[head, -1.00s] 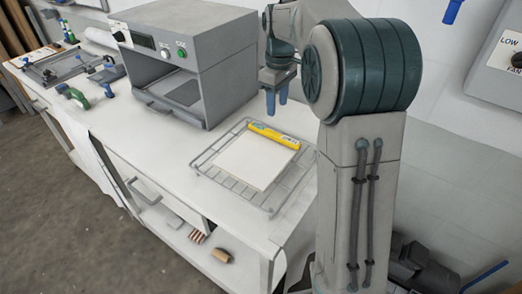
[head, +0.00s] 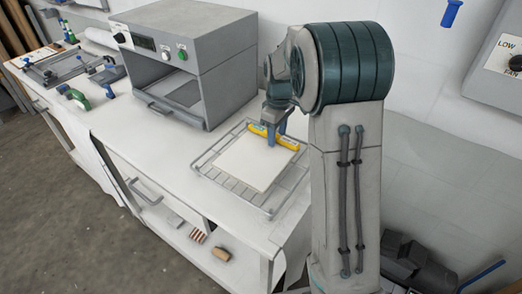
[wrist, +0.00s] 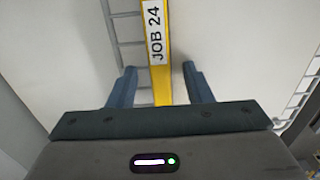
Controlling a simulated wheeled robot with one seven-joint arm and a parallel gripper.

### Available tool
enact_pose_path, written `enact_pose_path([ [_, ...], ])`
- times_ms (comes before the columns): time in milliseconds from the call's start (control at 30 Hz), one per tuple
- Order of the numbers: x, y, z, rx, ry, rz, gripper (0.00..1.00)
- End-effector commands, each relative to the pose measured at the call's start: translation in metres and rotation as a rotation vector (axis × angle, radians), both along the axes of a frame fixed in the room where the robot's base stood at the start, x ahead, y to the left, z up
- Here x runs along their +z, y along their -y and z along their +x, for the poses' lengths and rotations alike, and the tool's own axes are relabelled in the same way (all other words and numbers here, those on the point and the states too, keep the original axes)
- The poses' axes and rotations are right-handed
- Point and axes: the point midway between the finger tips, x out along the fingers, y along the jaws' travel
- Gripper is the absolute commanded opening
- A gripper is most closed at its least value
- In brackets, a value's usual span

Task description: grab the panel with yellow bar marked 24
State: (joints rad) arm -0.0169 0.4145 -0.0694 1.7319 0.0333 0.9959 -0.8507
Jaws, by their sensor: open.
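The panel (head: 250,166) is a white square sheet lying on a wire rack, with a yellow bar (head: 287,143) along its far edge. In the wrist view the yellow bar (wrist: 164,75) carries a white label reading JOB 24. My gripper (head: 272,136) is at the bar, its blue fingers hiding the bar's middle in the head view. In the wrist view my gripper (wrist: 158,72) is open, with one finger on each side of the bar and a gap on both sides. I cannot tell how far the fingertips are from the rack.
The wire rack (head: 204,171) rests on the white bench (head: 120,130). A grey press (head: 190,62) with an open front stands behind and left of the rack. Clamps and tools lie at the bench's far left. A grey control box (head: 495,60) is on the wall at right.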

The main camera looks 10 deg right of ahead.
Motion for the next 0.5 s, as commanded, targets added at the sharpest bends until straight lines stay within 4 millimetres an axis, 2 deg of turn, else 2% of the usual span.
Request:
enact_pose_path([
  [67,0.0001,0.0000,0.0000,0.000,0.000,0.000,0.43],
  [200,0.0003,0.0000,0.0000,0.000,0.000,0.000,0.04],
  [233,0.0003,0.0000,0.0000,0.000,0.000,0.000,0.00],
  [500,0.0009,0.0001,0.0001,0.000,0.000,0.000,0.00],
])
